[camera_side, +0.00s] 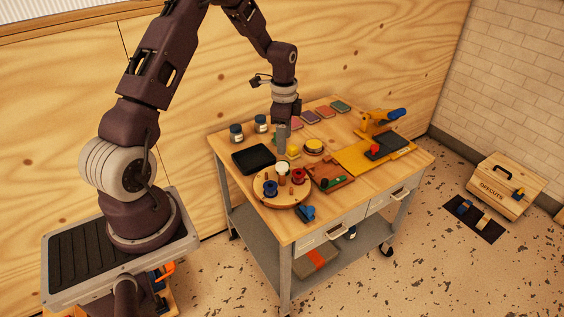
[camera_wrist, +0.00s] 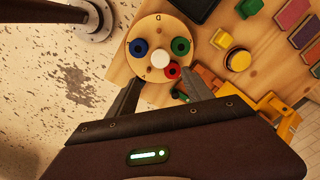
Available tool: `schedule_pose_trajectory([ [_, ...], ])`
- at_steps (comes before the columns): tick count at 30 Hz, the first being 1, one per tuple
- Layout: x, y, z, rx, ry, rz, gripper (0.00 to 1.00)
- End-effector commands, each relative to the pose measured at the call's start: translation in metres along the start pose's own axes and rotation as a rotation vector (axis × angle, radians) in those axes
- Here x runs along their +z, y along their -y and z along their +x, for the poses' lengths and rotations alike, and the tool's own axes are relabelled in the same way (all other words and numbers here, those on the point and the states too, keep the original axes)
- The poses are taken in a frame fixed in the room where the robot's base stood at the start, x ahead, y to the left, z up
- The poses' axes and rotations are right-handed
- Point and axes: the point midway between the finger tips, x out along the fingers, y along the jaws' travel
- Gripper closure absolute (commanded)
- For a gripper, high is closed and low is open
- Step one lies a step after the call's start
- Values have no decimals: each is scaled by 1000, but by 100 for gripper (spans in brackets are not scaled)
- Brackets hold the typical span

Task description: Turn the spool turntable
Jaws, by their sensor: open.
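The spool turntable (camera_side: 281,201) is a round wooden disc near the table's front left corner. It also shows in the wrist view (camera_wrist: 162,29), with a small dark mark near its top edge. A blue spool (camera_wrist: 139,47), a green spool (camera_wrist: 180,46) and a red spool (camera_wrist: 172,71) stand on it around a pale central knob (camera_wrist: 160,58). My gripper (camera_side: 283,150) is above the table, behind the turntable in the side view. In the wrist view my gripper (camera_wrist: 162,88) is open, its fingers apart and empty near the disc's lower edge. Whether they touch anything is unclear.
A black tray (camera_side: 254,159) and two jars (camera_side: 236,133) are behind the turntable. A wooden tray (camera_side: 329,179), a yellow-topped round pot (camera_side: 314,146) and a yellow press board (camera_side: 350,158) stand to its right. A blue object (camera_side: 307,213) lies at the front edge.

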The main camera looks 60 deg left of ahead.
Motion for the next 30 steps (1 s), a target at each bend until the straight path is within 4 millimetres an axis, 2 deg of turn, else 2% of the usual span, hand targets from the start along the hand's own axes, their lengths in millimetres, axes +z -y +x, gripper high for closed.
schedule_pose_trajectory([
  [1,4,3,15,16,1,15,41],
  [13,8,3,85,29,3,38,41],
  [18,7,3,97,26,2,38,41],
  [24,7,3,97,26,2,37,41],
  [30,7,3,97,26,2,37,80],
])
